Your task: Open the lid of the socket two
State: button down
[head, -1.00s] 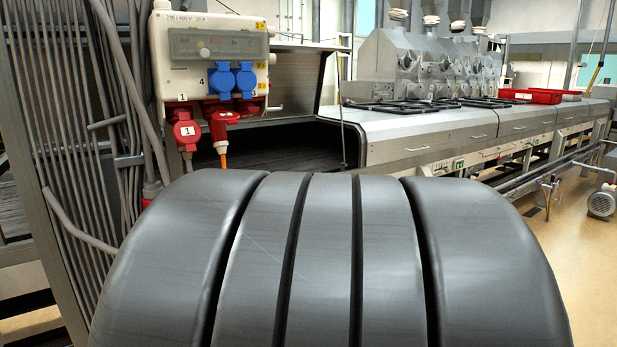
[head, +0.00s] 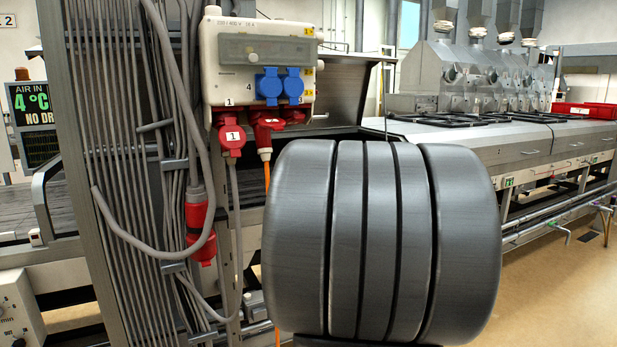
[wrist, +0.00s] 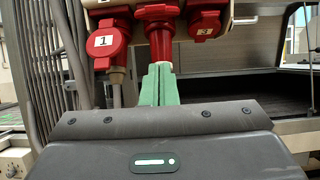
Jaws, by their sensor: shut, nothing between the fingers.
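A white socket box (head: 258,65) hangs on the frame at the left in the head view, with red sockets along its underside. Socket two (head: 268,126) is red, in the middle, with an orange cable below it. In the wrist view, socket two's red lid (wrist: 157,12) shows at the top, with a red plug body (wrist: 161,46) below it. My gripper (wrist: 160,66) shows as two green fingers, shut and empty, just below and in front of the plug. I cannot tell whether they touch it. In the head view my gripper is hidden behind my dark grey arm.
Socket one (head: 231,135) with its red lid is left of socket two; socket three (wrist: 204,22) is on the right. Blue sockets (head: 279,86) sit above. Grey cables and a red connector (head: 201,226) hang at the left. A long machine (head: 500,135) stands at the right.

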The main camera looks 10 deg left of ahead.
aim_at(273, 124)
jog(key=r, duration=0.1)
jog(key=w+r+p, duration=0.1)
jog(key=r, duration=0.1)
jog(key=a+r+p, duration=0.1)
jog(key=r, duration=0.1)
jog(key=shift+w+r, duration=0.1)
jog(key=shift+w, duration=0.1)
jog(key=shift+r, duration=0.15)
jog(key=shift+s+d+r+p, duration=0.1)
jog(key=shift+r+p, duration=0.1)
jog(key=shift+p, duration=0.65)
jog(key=shift+r+g+h+p, duration=0.3)
jog(key=shift+g+p, duration=0.2)
jog(key=shift+p, duration=0.35)
